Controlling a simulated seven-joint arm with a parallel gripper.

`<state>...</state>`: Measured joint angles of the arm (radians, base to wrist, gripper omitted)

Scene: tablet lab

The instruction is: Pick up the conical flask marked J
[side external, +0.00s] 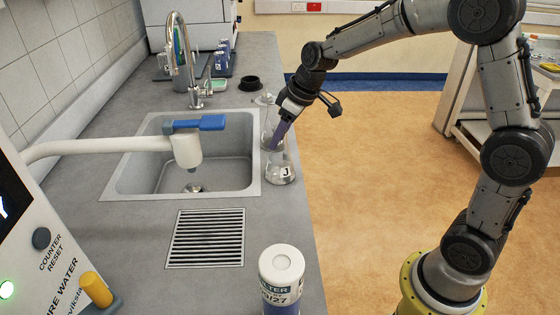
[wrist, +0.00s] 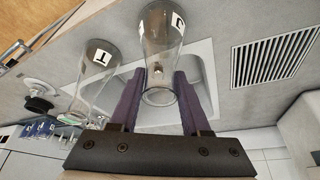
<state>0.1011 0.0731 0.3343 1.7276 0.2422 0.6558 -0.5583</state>
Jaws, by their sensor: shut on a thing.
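The conical flask marked J (side external: 281,174) is clear glass with a white label. It stands upright on the grey counter, right of the sink. My gripper (side external: 274,143) reaches down to its neck, with its purple fingers tilted. In the wrist view the flask (wrist: 160,52) sits between the two fingers of my gripper (wrist: 157,88), which are shut on its neck. Whether its base is fully on the counter is hard to tell.
A second clear flask (wrist: 95,78) with a label stands close behind the held one. A sink (side external: 215,172) with a tap (side external: 184,62) lies to the left. A drain grate (side external: 206,238) and a white-capped bottle (side external: 281,275) are nearer the camera. The counter's right edge is close.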

